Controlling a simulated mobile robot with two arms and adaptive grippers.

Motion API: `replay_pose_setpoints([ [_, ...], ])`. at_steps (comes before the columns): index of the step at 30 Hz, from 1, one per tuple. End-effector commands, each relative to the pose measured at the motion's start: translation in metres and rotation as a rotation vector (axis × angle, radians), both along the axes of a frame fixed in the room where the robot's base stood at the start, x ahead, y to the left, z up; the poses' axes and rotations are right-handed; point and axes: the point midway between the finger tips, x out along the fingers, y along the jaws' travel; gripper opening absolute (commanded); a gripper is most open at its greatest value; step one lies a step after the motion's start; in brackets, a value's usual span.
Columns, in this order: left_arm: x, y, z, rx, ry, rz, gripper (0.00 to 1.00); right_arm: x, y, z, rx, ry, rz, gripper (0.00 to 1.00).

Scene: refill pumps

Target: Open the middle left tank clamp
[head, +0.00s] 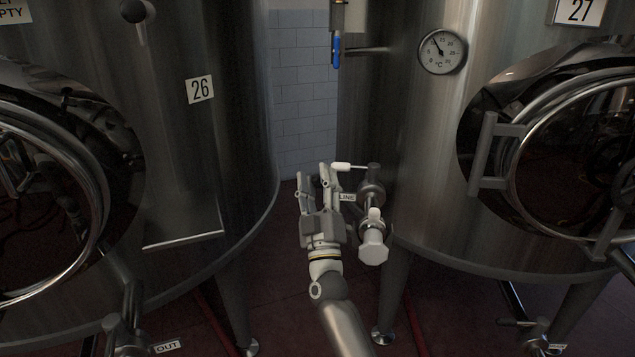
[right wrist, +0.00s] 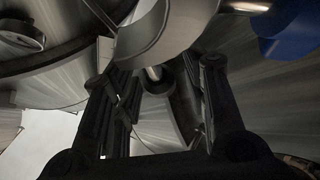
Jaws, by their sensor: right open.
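My right gripper (head: 314,178) is in the middle of the head view, fingers pointing up, open, with nothing visible held. Just to its right is a metal pipe fitting (head: 371,190) with a white-tipped lever (head: 342,166), a label reading LINE (head: 347,197) and a pale end cap (head: 373,248). The gripper partly covers the label. I cannot tell which part is the clamp, or whether the gripper touches it. In the right wrist view, the open dark fingers (right wrist: 158,62) stand apart, with a rounded metal part (right wrist: 150,28) near their tips. My left gripper is not in view.
Tank 26 (head: 215,140) stands left and tank 27 (head: 415,130) right, each with a round door. A thermometer (head: 442,51) sits on tank 27. A blue-handled valve (head: 336,52) hangs above. Tank legs (head: 392,295) and hoses are below. A gap shows tiled wall (head: 300,90).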

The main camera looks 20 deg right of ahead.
Motion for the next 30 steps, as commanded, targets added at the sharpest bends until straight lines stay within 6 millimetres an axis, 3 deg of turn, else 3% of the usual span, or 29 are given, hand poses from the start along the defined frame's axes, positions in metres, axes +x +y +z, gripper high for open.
replay_pose_setpoints([
  [9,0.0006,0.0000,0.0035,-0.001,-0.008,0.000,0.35,0.0019,-0.0007,0.0014,0.001,0.001,-0.001,0.41],
  [19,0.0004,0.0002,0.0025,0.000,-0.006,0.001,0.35,0.0017,-0.0006,0.0013,0.000,0.000,0.000,0.00],
  [27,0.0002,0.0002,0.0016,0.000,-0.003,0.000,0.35,0.0018,-0.0013,0.0013,0.002,0.000,-0.001,0.00],
  [30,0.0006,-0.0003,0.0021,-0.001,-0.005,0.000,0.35,0.0021,-0.0100,0.0028,0.018,-0.008,-0.002,0.00],
])
